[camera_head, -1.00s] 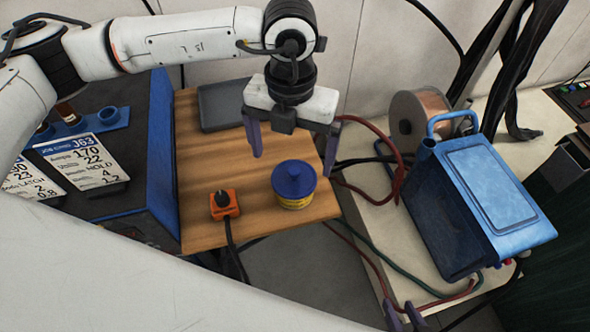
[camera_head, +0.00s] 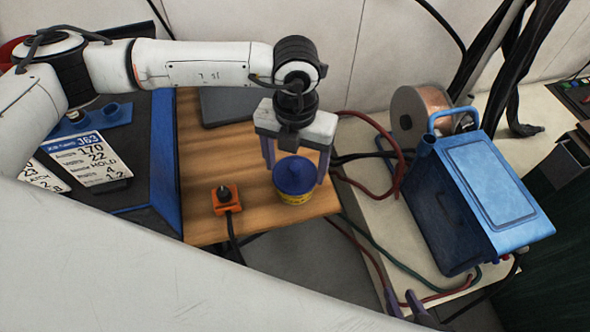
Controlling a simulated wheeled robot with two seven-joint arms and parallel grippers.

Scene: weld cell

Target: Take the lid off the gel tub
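The gel tub (camera_head: 295,199) is a short yellow tub near the right front corner of the wooden board. Its blue lid (camera_head: 293,177), with a raised knob, sits on it. My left gripper (camera_head: 296,168) is over the tub, pointing down, with its purple fingers apart on either side of the lid's upper part. The fingers look open; I cannot tell whether they touch the lid.
An orange box with a black knob (camera_head: 226,198) and cable stands left of the tub. A grey tray (camera_head: 228,106) lies at the back of the board (camera_head: 205,155). A blue machine (camera_head: 470,205), wire spool (camera_head: 420,112) and hoses occupy the bench (camera_head: 362,210) to the right.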

